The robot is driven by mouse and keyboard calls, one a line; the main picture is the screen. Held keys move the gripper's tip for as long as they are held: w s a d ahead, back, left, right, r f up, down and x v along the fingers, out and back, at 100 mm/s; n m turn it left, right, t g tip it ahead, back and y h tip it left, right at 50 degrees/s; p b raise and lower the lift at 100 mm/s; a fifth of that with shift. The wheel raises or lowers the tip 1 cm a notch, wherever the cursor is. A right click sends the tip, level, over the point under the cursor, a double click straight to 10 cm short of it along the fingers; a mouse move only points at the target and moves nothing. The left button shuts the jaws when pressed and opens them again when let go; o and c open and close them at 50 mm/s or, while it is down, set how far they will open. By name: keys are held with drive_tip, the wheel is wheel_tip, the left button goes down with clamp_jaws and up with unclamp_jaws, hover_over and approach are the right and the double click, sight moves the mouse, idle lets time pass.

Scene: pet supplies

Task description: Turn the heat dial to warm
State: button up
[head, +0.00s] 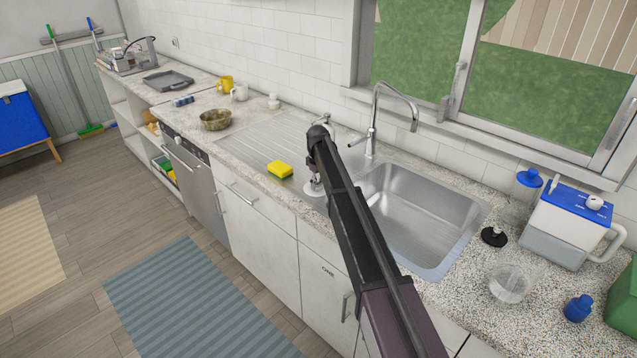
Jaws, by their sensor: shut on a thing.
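No dial that I can clearly identify as the heat dial shows. A small round white knob (594,203) sits on the blue top of a white box (566,222) at the right end of the counter, and I cannot tell what it is for. My dark arm reaches from the bottom of the head view up over the front edge of the sink. Grey and white parts show at its far end and beside it, at the drainer's right end. My gripper's fingers cannot be made out there, and whatever lies behind the arm is hidden.
The steel sink (452,219) and its tap (372,121) are right of my arm. A yellow sponge (280,169) lies on the drainer (250,143) to its left. A bowl (215,120) stands farther left. A clear cup (509,283) and a blue bottle (578,308) stand at the right.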

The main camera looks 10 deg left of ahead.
drive_tip(key=m, duration=0.5)
drive_tip(key=shift+s+a+m, duration=0.1)
drive_tip(key=shift+s+m, duration=0.1)
drive_tip(key=shift+m, duration=0.2)
drive_tip(key=m, duration=0.4)
drive_tip(key=shift+a+m, duration=0.1)
drive_tip(key=shift+m, duration=0.3)
drive_tip(key=o, duration=1.2)
drive_tip(key=shift+c, duration=0.2)
